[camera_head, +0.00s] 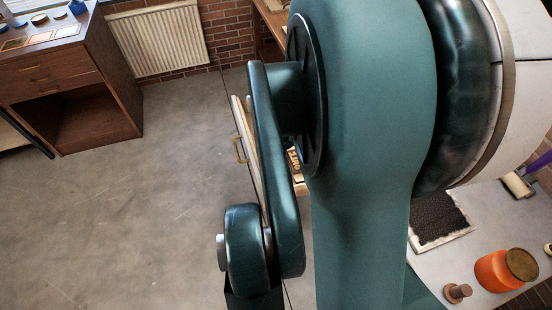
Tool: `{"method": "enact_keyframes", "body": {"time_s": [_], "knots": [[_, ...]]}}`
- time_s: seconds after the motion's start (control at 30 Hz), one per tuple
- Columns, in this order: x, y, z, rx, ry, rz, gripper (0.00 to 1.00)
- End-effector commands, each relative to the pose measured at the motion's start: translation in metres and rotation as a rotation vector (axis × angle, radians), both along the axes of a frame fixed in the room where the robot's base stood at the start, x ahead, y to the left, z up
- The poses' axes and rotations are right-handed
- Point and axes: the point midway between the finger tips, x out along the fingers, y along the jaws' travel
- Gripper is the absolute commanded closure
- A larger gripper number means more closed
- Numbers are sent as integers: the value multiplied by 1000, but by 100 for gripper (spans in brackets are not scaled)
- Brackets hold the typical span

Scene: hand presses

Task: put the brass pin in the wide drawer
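I cannot make out a brass pin. A pale panel with a brass handle (241,150), perhaps a drawer front, shows at the left edge of my arm, which hides most of it. A wooden cabinet (118,75) at the upper left has shut drawer fronts (45,75) with small handles. I cannot tell which of these is the wide drawer. My teal arm crosses the middle of the view and runs out at the bottom edge. My gripper's fingers are not visible.
A white worktop at the lower right holds a dark inked slab (437,218), an orange jar (496,272), a wooden knob-shaped piece (457,292) and a roller (517,185). Small pots and samples stand on the cabinet. A radiator (158,38) is on the brick wall. The floor (150,220) is clear.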

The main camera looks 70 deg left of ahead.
Motion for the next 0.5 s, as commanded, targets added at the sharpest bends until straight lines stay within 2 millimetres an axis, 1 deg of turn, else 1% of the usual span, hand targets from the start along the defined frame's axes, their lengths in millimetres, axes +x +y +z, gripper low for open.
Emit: {"method": "enact_keyframes", "body": {"time_s": [0.2,0.37,0.4,0.5], "knots": [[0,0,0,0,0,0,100],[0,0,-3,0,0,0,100],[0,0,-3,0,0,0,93],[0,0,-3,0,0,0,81]]}}
